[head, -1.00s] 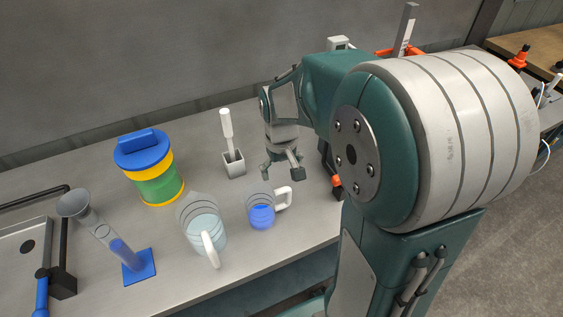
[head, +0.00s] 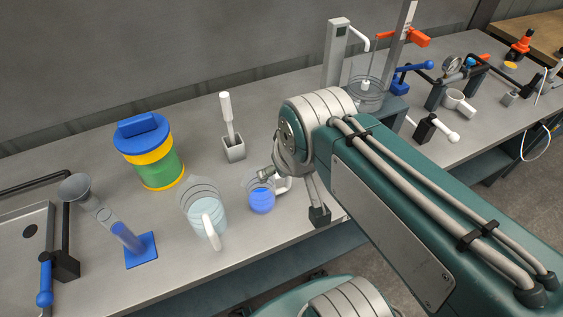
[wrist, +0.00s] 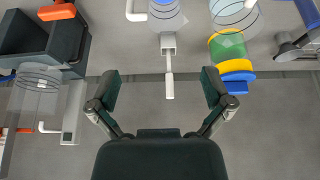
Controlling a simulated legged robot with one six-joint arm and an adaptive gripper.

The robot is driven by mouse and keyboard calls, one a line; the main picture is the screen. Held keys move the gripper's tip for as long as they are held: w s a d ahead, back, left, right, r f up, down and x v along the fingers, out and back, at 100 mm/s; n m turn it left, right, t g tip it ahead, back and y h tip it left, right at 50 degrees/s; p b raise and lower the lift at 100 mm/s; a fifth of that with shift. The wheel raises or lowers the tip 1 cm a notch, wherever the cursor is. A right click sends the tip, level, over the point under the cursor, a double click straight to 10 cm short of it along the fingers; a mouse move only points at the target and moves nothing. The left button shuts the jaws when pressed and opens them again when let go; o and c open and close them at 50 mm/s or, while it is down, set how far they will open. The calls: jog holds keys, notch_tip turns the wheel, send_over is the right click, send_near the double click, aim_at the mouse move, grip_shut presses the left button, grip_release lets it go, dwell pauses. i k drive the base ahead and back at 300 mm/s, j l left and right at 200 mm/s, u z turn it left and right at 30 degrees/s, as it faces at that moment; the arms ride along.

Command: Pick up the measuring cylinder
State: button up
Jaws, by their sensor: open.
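The measuring cylinder (head: 120,233) stands at the left of the bench in the head view. It is clear and tall, with blue liquid low inside, a blue square base and a grey funnel-shaped top (head: 75,187). In the wrist view what looks like its grey top (wrist: 293,48) is at the upper right edge. My gripper (head: 291,192) is well to the right of it, near the small beaker with blue liquid (head: 262,200).
A clear jug (head: 205,208) and a green-yellow jar with blue lid (head: 150,152) stand between cylinder and gripper. A brush in a grey holder (head: 233,150) is behind. A tray (head: 22,250) with a black frame lies left of the cylinder. Several fittings crowd the right bench.

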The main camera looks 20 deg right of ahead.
aim_at(140, 249)
jog(key=k+u, duration=0.15)
jog(key=u, duration=0.2)
jog(key=k+j+u, duration=0.15)
jog(key=u, duration=0.15)
jog(key=k+j+u, duration=0.1)
jog(key=u, duration=0.25)
jog(key=j, duration=0.05)
